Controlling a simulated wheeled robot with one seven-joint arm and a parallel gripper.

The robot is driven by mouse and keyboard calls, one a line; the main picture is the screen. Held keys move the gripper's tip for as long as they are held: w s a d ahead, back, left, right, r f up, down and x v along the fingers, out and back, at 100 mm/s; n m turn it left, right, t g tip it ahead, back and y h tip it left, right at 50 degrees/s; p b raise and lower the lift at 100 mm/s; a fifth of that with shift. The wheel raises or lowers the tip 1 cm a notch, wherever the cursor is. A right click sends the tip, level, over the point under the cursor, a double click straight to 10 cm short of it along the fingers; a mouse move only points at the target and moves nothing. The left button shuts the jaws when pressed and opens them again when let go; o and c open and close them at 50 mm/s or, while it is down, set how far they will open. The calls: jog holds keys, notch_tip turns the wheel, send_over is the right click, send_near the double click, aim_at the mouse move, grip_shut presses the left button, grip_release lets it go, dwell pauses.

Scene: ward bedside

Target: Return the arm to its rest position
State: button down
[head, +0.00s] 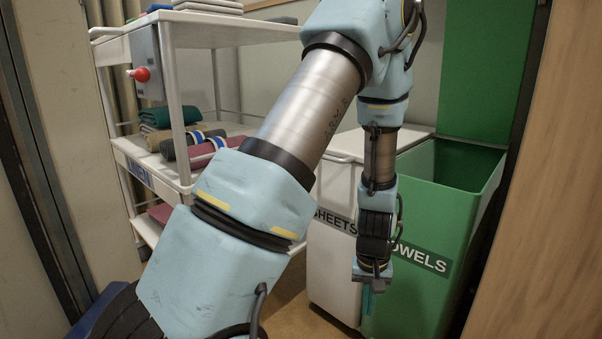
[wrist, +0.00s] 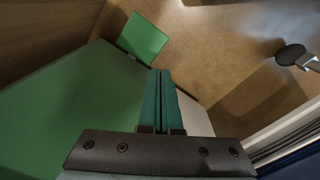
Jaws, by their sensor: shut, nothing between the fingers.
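My arm reaches across the middle of the head view, from the lower left up to a bend at the top, then hangs down. My gripper (head: 368,297) points down at its end, in front of the bins. The wrist view shows its two teal fingers (wrist: 160,75) side by side and touching, with nothing between them. The green bin (head: 420,299), labelled TOWELS, stands behind and to the right of the gripper, its lid (head: 487,62) up. The white bin (head: 333,262), labelled SHEETS, stands to its left with its lid down.
A white trolley (head: 178,98) with folded cloths (head: 190,142) and a red button (head: 139,74) stands at left behind my arm. A wooden panel (head: 545,220) bounds the right side. The wrist view shows brown floor (wrist: 215,55), a flat green piece (wrist: 143,37) and a dark round caster (wrist: 291,55).

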jog(key=a+r+n+t+p, duration=0.1)
jog(key=a+r+p, duration=0.3)
jog(key=a+r, duration=0.8)
jog(key=a+r+t+p, duration=0.1)
jog(key=a+r+p, duration=0.3)
jog(key=a+r, duration=0.8)
notch_tip(320, 180, up, 40)
jog(key=s+d+p, duration=0.1)
jog(key=d+p, duration=0.1)
jog(key=p, duration=3.5)
jog(key=shift+d, duration=0.15)
jog(key=shift+f, duration=0.1)
